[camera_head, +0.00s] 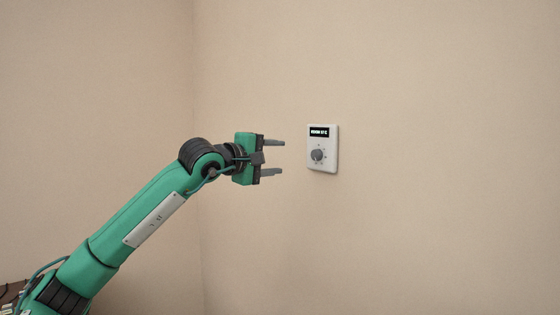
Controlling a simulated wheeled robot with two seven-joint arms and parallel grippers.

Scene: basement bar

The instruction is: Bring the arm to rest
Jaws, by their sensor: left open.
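My left arm (140,215) is green and reaches up from the lower left. My left gripper (280,157) is open, with its two grey fingers apart, one above the other, pointing right. Nothing is between the fingers. A white wall unit (331,160) with a dark display and a grey round knob (317,155) is on the wall to the right of the fingertips. A gap shows in the picture between the fingertips and the unit. My right gripper is not in view.
A plain beige wall (440,200) fills most of the view. A wall corner runs vertically behind my left arm. The area around the gripper looks clear apart from the wall and the unit.

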